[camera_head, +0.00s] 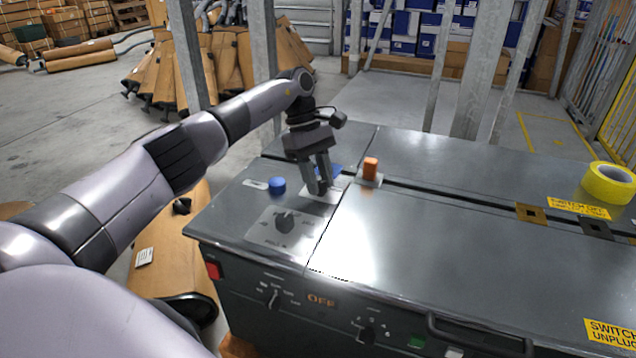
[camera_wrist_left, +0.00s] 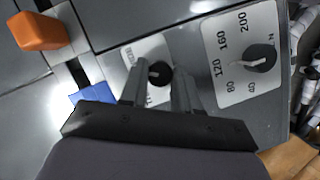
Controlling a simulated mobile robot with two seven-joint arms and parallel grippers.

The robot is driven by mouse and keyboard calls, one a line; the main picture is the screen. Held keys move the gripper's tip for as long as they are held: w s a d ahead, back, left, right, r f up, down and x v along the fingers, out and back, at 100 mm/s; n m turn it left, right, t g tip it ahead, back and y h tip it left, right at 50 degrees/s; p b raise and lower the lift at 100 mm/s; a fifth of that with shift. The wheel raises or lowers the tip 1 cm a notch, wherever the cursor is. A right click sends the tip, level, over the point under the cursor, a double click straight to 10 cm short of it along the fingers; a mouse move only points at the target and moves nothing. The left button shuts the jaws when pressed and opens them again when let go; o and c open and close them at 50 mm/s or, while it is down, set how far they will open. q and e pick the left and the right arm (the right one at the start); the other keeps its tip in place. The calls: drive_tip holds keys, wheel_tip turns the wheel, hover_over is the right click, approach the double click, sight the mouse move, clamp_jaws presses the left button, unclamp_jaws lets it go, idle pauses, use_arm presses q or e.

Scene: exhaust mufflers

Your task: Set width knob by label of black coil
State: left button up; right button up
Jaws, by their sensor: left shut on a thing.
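My left gripper (camera_head: 321,189) points down over the left part of a grey machine's top (camera_head: 235,207). It is shut on a small black knob (camera_wrist_left: 159,73) on a pale label plate; in the left wrist view one finger is on each side of it. The fingers hide most of this knob in the head view. A larger black dial knob (camera_head: 285,222) sits nearer the front; it also shows in the left wrist view (camera_wrist_left: 261,58), on a plate marked 40 to 200. I cannot make out a black coil. My right gripper is out of view.
A blue round button (camera_head: 277,185) is left of the gripper, an orange block (camera_head: 370,168) right of it. A yellow roll (camera_head: 608,184) lies at the far right. More knobs (camera_head: 273,299) are on the front panel. The right part of the top is mostly clear.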

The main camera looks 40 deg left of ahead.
use_arm(q)
drive_tip(key=shift+m+g+b, duration=0.4)
drive_tip(key=shift+m, duration=0.7)
drive_tip(key=shift+m+y, duration=0.3)
drive_tip(key=shift+m, duration=0.3)
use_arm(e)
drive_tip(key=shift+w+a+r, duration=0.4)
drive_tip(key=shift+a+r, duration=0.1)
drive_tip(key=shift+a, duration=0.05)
use_arm(q)
drive_tip(key=o, duration=1.1)
drive_tip(key=shift+c, duration=0.2)
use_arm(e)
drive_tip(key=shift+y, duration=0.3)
